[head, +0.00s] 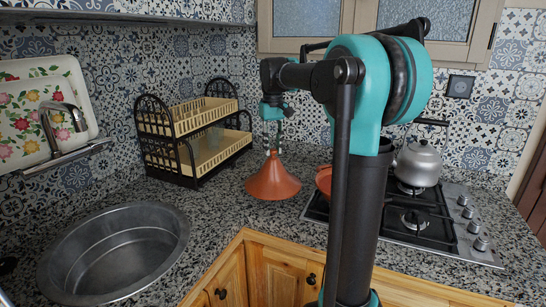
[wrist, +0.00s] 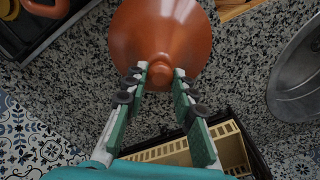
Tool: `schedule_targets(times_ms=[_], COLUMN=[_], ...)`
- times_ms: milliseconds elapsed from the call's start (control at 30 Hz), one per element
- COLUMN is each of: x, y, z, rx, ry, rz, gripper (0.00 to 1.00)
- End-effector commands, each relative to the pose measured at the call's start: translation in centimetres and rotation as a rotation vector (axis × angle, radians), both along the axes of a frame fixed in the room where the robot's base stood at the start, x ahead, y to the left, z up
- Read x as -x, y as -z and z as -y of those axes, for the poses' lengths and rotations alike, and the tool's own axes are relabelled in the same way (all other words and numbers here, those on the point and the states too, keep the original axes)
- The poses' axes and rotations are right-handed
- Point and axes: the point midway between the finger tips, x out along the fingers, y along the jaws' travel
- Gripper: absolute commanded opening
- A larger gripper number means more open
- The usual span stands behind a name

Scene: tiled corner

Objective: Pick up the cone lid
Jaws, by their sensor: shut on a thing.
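The cone lid (head: 273,182) is an orange-brown cone with a small knob at its top. In the head view it is upright at the counter corner, below my gripper (head: 273,150). In the wrist view the cone lid (wrist: 160,35) fills the top middle, and my gripper (wrist: 160,75) has its two fingertips on either side of the knob, shut on it. Whether the lid's rim touches the counter is hard to tell.
A two-tier dish rack (head: 195,140) stands left of the lid. A round steel sink (head: 115,255) is at the front left. The gas hob (head: 415,235) with a kettle (head: 418,163) is on the right. An orange-brown pot (head: 324,180) is partly hidden behind my arm.

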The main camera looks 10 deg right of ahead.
Motion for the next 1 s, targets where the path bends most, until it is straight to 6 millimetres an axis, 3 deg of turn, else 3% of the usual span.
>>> schedule_targets(times_ms=[300, 500, 700, 1000], x=[0.0, 0.0, 0.0, 0.0], y=[-8.3, -12.3, -14.8, -16.0], z=[0.0, 0.0, 0.0, 0.0], rx=[0.0, 0.0, 0.0, 0.0], ry=[0.0, 0.0, 0.0, 0.0], rz=[0.0, 0.0, 0.0, 0.0], gripper=[0.0, 0.0, 0.0, 0.0])
